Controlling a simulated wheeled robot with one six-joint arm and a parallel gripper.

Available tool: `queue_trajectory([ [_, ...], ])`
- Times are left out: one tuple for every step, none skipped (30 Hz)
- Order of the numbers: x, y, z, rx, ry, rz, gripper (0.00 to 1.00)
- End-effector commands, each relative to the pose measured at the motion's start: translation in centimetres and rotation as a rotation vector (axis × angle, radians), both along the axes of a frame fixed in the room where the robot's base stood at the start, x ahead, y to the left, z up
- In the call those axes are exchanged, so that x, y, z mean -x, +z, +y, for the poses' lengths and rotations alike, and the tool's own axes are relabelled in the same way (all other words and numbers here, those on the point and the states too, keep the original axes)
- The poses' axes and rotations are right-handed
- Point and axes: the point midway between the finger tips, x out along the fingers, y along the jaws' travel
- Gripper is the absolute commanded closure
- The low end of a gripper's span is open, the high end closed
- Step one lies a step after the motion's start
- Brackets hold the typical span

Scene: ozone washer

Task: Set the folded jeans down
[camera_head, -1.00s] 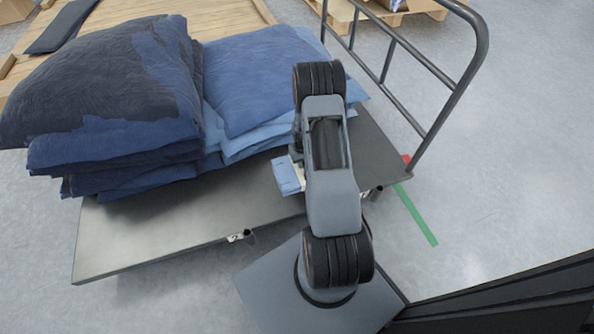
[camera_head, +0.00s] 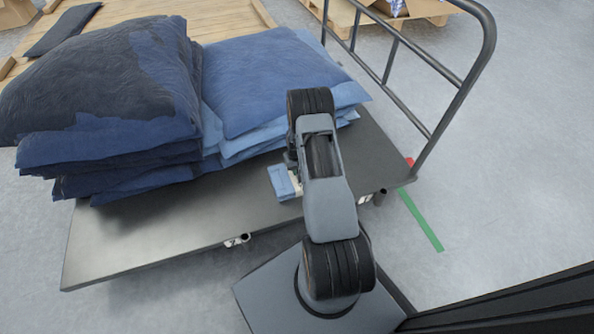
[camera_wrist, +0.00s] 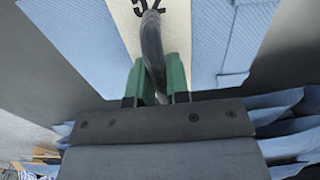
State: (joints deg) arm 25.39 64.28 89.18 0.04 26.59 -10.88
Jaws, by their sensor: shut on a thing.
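The folded jeans (camera_head: 284,182) are a small light blue bundle beside the end of my arm, over the bare front part of the grey cart deck (camera_head: 165,230). In the wrist view the ribbed blue cloth (camera_wrist: 85,40) fills the upper part, with a cream band (camera_wrist: 185,20) marked with dark figures across it. My gripper (camera_wrist: 156,75) has green fingers, shut on the folded jeans at a dark curved strip in front of the band. My arm hides much of the gripper in the head view. I cannot tell whether the jeans touch the deck.
A tall stack of dark blue cushion-like bundles (camera_head: 95,95) stands on the cart's left, with a lighter blue stack (camera_head: 265,75) beside it. A grey tubular rail (camera_head: 455,100) rises at the cart's right end. The deck's front strip is clear.

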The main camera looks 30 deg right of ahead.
Motion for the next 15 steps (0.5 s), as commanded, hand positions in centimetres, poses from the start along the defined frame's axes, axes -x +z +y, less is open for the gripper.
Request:
queue_trajectory([
  [-0.11, 0.24, -0.06, 0.002, 0.0, -0.003, 1.0],
  [-0.1, 0.24, -0.06, 0.002, 0.0, -0.003, 1.0],
  [-0.1, 0.25, -0.06, 0.002, 0.0, -0.003, 1.0],
  [-0.1, 0.25, -0.06, 0.002, 0.0, -0.003, 1.0],
  [-0.1, 0.22, -0.06, 0.002, 0.0, -0.003, 1.0],
  [-0.09, 0.14, -0.04, 0.002, 0.0, -0.003, 1.0],
  [-0.09, 0.05, -0.04, 0.002, 0.0, -0.003, 1.0],
  [-0.08, -0.06, -0.04, 0.002, 0.0, -0.003, 1.0],
  [-0.08, -0.2, -0.04, 0.002, 0.0, -0.003, 1.0],
  [-0.04, -0.18, -0.02, 0.0, 0.0, -0.001, 0.82],
  [-0.03, -0.13, -0.02, 0.0, 0.0, -0.001, 0.79],
  [-0.03, -0.12, -0.02, 0.0, 0.0, -0.001, 0.75],
  [-0.03, -0.12, -0.02, 0.0, 0.0, -0.001, 0.72],
  [-0.03, -0.12, -0.02, 0.0, 0.0, -0.001, 0.7],
  [-0.03, -0.11, -0.02, 0.0, 0.0, -0.001, 0.66],
])
